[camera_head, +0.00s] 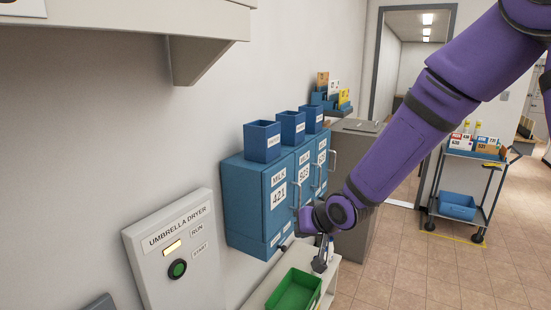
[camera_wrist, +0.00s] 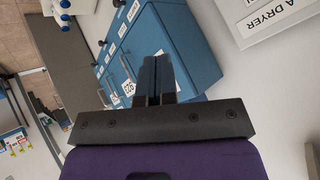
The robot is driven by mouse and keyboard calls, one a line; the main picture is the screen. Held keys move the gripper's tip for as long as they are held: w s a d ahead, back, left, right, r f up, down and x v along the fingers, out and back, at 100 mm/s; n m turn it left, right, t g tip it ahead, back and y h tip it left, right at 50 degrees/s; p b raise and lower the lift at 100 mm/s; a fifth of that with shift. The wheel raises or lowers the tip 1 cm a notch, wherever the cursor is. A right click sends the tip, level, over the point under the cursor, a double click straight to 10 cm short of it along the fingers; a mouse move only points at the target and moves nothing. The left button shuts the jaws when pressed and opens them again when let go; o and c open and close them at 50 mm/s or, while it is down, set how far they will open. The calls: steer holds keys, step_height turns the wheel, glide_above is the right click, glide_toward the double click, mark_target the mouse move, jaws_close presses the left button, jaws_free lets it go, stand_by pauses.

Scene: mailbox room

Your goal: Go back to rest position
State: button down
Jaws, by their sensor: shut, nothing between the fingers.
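My gripper (camera_head: 321,262) is at the end of the purple arm, low in front of the blue mailbox cabinet (camera_head: 249,206) in the head view. In the wrist view its two dark fingers (camera_wrist: 157,78) lie close together, with nothing seen between them. The fingers overlap the blue cabinet (camera_wrist: 185,40) in that view. I cannot tell from the pictures how far they are from it. The cabinet doors look closed.
A green bin (camera_head: 294,291) sits on a white shelf just below my gripper. The umbrella dryer panel (camera_head: 176,256) is on the left. A grey cabinet (camera_head: 352,190) stands beyond the mailboxes. A cart (camera_head: 463,192) stands at the right, with open tiled floor before it.

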steer(key=s+d+r+h, duration=0.3)
steer(key=s+d+r, duration=0.2)
steer(key=d+r, duration=0.25)
steer(key=s+d+r+h, duration=0.2)
steer(key=s+d+r, duration=0.3)
steer(key=d+r, duration=0.25)
steer(key=s+d+r+m+g, duration=0.1)
steer(key=s+d+r, duration=0.2)
steer(key=s, duration=0.6)
steer(key=s+d+r+m, duration=0.1)
steer(key=s+d+r, duration=0.2)
steer(key=s, duration=0.6)
steer(key=d, duration=0.2)
steer(key=shift+s+d+g+h, duration=0.3)
steer(key=shift+d+g, duration=0.1)
